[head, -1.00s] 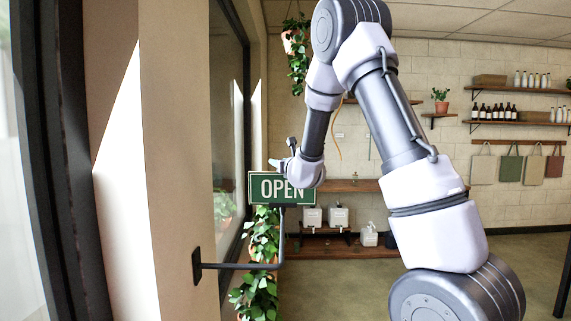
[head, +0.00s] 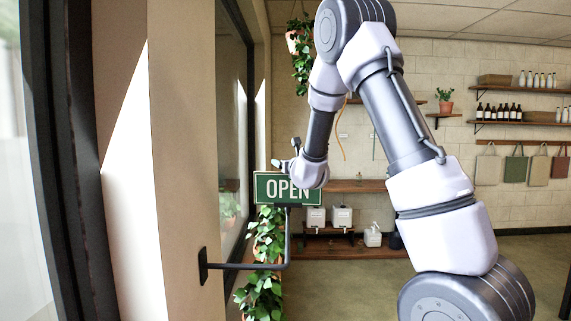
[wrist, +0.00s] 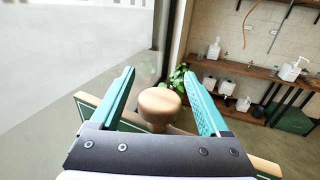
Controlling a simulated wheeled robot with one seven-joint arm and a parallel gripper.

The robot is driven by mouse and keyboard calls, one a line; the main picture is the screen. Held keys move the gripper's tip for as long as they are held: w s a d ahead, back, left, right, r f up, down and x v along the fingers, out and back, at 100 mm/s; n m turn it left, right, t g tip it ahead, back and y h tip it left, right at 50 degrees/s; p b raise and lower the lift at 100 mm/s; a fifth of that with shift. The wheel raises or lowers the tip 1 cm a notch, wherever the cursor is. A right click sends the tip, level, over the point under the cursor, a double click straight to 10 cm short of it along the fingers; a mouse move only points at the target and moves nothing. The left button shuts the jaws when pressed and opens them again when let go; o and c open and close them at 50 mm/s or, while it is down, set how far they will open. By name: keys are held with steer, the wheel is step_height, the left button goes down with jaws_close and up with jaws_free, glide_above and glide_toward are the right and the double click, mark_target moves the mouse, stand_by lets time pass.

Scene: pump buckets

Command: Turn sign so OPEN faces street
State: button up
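The green sign (head: 271,188) with white OPEN lettering faces my head camera. It stands on a dark bracket (head: 288,238) fixed to the wall. My gripper (head: 286,156) is at the sign's top edge in the head view, and my wrist covers its upper right corner and part of the last letter. In the wrist view, the gripper's teal fingers (wrist: 158,72) are spread apart. A round wooden knob (wrist: 159,101) sits between them, with visible gaps on both sides. The sign's wood-edged panel (wrist: 90,103) shows below and beside the fingers. The sign's far face is hidden.
A wall pillar (head: 183,180) and window (head: 22,200) are close on the left. A leafy plant (head: 264,245) hangs behind the bracket. Shelves with white dispensers (head: 342,217) stand at the back. The floor (head: 345,285) between is clear.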

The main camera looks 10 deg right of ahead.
steer(key=s+d, duration=0.1)
steer(key=s, duration=0.9)
steer(key=shift+s+d, duration=0.15)
steer(key=shift+s, duration=0.25)
